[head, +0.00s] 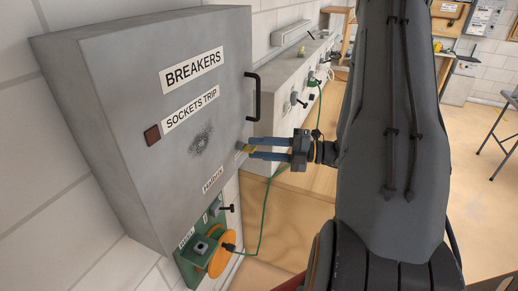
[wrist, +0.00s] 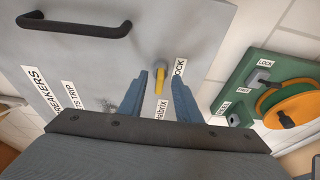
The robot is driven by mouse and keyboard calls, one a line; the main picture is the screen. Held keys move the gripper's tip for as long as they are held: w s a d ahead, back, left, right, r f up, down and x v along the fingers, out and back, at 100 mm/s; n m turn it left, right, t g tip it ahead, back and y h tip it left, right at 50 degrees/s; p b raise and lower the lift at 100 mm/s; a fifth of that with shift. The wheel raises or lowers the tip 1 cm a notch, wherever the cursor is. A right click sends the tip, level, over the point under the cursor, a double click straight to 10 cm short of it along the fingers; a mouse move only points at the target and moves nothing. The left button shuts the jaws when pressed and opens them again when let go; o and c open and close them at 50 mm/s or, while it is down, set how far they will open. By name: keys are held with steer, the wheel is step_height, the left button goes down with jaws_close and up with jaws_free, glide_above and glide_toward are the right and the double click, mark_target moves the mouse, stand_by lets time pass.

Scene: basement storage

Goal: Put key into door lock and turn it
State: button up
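The grey breaker cabinet (head: 110,100) has a closed door with a black handle (head: 252,97). A yellow key (wrist: 160,80) sticks out from the round metal door lock (wrist: 160,65) beside the "LOCK" label, and its tip appears to be in the lock. The key also shows in the head view (head: 249,149), partly hidden by my fingers. My gripper (wrist: 157,74) has its blue fingers on either side of the key, with a visible gap to each finger. In the head view my gripper (head: 250,148) reaches in from the right, close to the door.
A green panel (wrist: 240,75) with an orange wheel (wrist: 295,95) is mounted beside the cabinet. A green cable (head: 262,215) hangs below my gripper. A grey wall box with several switches (head: 285,90) stands behind, above a wooden surface (head: 310,185).

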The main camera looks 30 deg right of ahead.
steer(key=b+v, duration=0.3)
steer(key=v, duration=0.4)
steer(key=shift+d, duration=0.3)
steer(key=shift+s, duration=0.15)
steer(key=s+a+f+m+g+h+b, duration=0.2)
steer(key=a+m+h, duration=0.3)
steer(key=m, duration=0.4)
steer(key=s+a+f+m+g+h+b, duration=0.2)
steer(key=a+f+m+g+h, duration=0.1)
steer(key=a+m, duration=0.4)
steer(key=s+a+f+m+g+h+b, duration=0.2)
steer(key=a+m+h, duration=0.4)
steer(key=m, duration=0.7)
steer(key=shift+a+f+g+h, duration=0.2)
steer(key=shift+f+g+h, duration=0.2)
steer(key=shift+f+g, duration=0.45)
